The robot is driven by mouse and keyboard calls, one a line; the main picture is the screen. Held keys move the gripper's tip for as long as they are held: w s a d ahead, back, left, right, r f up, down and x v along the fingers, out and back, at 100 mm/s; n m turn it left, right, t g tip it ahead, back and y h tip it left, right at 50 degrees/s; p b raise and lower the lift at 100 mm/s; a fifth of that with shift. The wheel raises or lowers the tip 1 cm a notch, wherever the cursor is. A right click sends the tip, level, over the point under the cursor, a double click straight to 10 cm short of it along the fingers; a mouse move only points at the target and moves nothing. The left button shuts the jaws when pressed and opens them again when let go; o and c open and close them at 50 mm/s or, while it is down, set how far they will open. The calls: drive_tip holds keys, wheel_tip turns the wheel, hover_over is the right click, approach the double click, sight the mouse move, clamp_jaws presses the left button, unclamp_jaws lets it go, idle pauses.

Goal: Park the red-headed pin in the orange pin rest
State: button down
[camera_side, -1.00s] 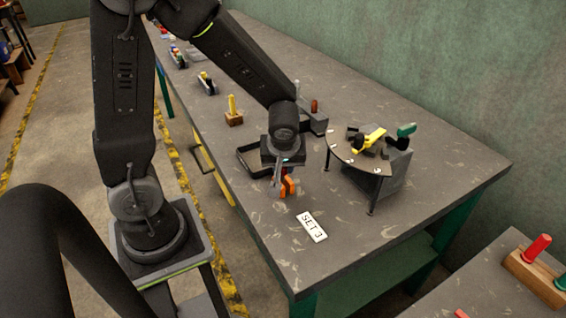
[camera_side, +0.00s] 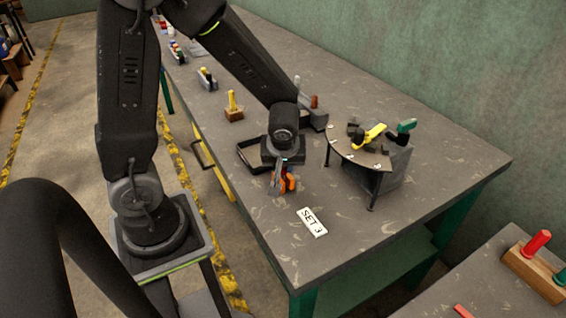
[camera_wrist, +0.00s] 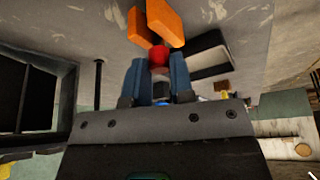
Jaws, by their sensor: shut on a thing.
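My gripper (camera_side: 277,180) is low over the near part of the table, pointing down. In the wrist view its two blue-grey fingers (camera_wrist: 158,75) are shut on the red-headed pin (camera_wrist: 158,58), whose round red head shows between the tips. The orange pin rest (camera_wrist: 138,27) shows as two upright orange pieces just beyond the red head. In the side view the orange rest (camera_side: 290,182) is right beside the fingertips, partly hidden by them. The pin's shaft is hidden, and I cannot tell whether it touches the rest.
A black tray (camera_side: 243,154) lies just behind my gripper. A "SET 3" label (camera_side: 313,222) lies in front. A wooden block with a yellow peg (camera_side: 233,114) stands farther back. The table's front right is clear.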

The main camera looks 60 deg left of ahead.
drive_tip(key=c, duration=0.9)
unclamp_jaws()
drive_tip(key=shift+r, duration=0.1)
drive_tip(key=v, duration=1.3)
drive_tip(key=shift+d+r, duration=0.25)
drive_tip(key=shift+s, duration=0.2)
drive_tip(key=s+d+r+m+t+h, duration=0.3)
drive_tip(key=s+r+m, duration=0.2)
drive_tip(key=s+m, duration=0.3)
drive_tip(key=m, duration=0.4)
drive_tip(key=shift+r+t+h, duration=0.2)
drive_tip(key=shift+t+h, duration=0.1)
drive_tip(key=shift+h, duration=0.1)
